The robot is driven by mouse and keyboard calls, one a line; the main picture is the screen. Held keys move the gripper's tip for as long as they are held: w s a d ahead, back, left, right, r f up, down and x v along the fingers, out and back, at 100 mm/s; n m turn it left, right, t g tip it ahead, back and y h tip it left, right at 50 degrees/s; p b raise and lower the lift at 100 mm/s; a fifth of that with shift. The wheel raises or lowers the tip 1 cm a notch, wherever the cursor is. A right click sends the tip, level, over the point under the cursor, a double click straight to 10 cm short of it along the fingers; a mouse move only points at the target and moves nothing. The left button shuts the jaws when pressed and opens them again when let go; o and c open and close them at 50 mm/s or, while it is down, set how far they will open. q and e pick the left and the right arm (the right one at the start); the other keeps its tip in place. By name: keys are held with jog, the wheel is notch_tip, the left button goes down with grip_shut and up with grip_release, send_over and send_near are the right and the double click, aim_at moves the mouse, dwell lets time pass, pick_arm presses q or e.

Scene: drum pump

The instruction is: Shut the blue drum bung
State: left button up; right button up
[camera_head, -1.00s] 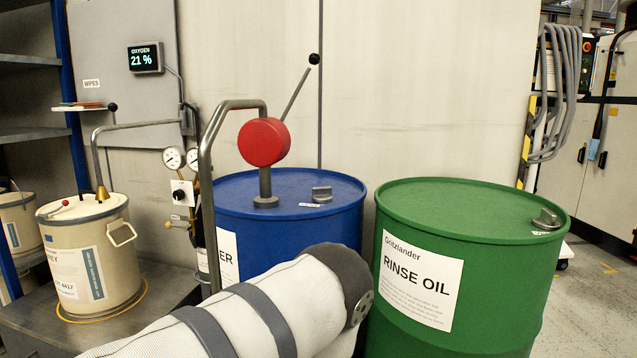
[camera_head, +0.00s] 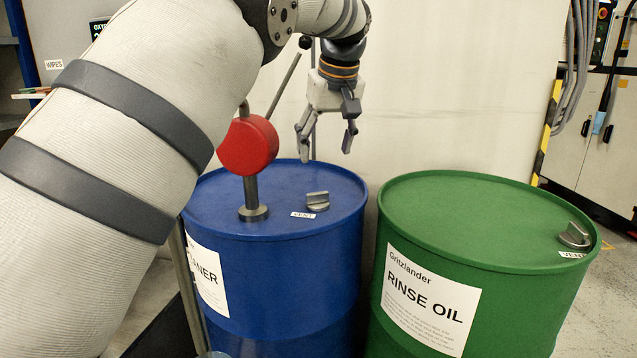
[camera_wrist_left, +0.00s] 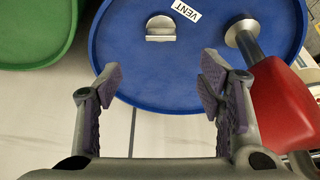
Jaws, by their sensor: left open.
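The blue drum (camera_head: 285,262) stands in the middle of the head view. Its bung (camera_head: 317,201) is a grey cap with a raised grip bar, on the lid beside a "VENT" label (camera_head: 303,215). The wrist view shows the same bung (camera_wrist_left: 161,29) at the top, in front of the fingertips. My left gripper (camera_head: 326,150) is open and empty, pointing down above the back of the blue lid. Its two fingers also show in the left wrist view (camera_wrist_left: 160,82), apart from the bung. I cannot tell how far the bung is screwed in. My right gripper is not in view.
A red pump head (camera_head: 248,146) on a post stands on the blue lid, left of the bung, with a lever rising from it. A green "RINSE OIL" drum (camera_head: 470,262) with its own bung (camera_head: 575,235) stands to the right. A pale wall is behind.

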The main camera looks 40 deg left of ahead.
aim_at(317, 193)
pick_arm(q)
jog(key=x, duration=1.1)
jog(key=shift+s+f, duration=0.15)
jog(key=shift+f, duration=0.3)
jog(key=c, duration=1.1)
